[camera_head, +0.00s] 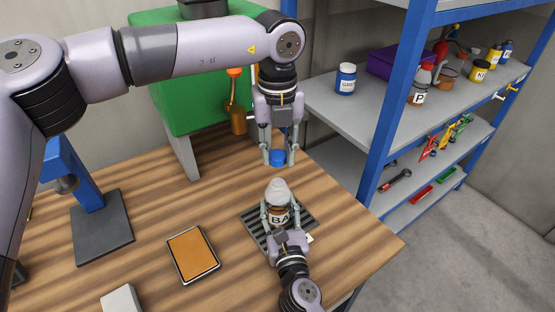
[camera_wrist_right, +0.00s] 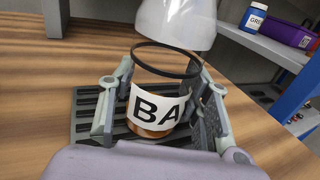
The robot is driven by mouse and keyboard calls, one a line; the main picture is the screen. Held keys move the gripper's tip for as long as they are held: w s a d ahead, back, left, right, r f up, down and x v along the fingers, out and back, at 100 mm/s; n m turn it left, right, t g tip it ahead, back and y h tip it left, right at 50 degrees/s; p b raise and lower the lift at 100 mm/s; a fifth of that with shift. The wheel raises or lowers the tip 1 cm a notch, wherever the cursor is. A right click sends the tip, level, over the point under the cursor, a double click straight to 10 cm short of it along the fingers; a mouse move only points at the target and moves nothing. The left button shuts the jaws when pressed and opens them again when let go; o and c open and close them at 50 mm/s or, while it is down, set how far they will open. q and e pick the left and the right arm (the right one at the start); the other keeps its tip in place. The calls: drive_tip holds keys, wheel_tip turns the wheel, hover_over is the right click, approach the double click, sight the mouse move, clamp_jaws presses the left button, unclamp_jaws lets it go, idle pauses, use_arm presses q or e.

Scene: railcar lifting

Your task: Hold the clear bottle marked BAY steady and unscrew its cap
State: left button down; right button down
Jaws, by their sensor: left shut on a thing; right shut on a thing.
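The clear bottle (camera_head: 279,216) stands upright on a dark slatted mat (camera_head: 254,228). Its label reads "BA", with the rest turned out of sight. It has a pale cone-shaped top and brownish contents low down, and it also shows in the right wrist view (camera_wrist_right: 157,106). My right gripper (camera_head: 280,207) is shut around the bottle's sides from the front. My left gripper (camera_head: 278,158) comes down from above and is shut on a small blue cap (camera_head: 277,157). A gap shows between the cap and the bottle's top, so the two are apart.
An orange-topped tray (camera_head: 193,254) and a white block (camera_head: 122,301) lie on the wooden bench (camera_head: 150,225) to the left. A green machine (camera_head: 175,100) stands behind. Blue-framed shelves (camera_head: 400,105) at the right hold jars, bottles and tools.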

drive_tip(key=c, duration=0.8)
unclamp_jaws()
drive_tip(key=shift+o, duration=0.2)
drive_tip(key=shift+s, duration=0.1)
drive_tip(key=s, duration=0.3)
drive_tip(key=s+d, duration=0.1)
drive_tip(key=s, duration=0.3)
drive_tip(key=s+d, duration=0.1)
drive_tip(key=s, duration=0.3)
drive_tip(key=shift+s+d, duration=0.1)
drive_tip(key=shift+s, duration=0.25)
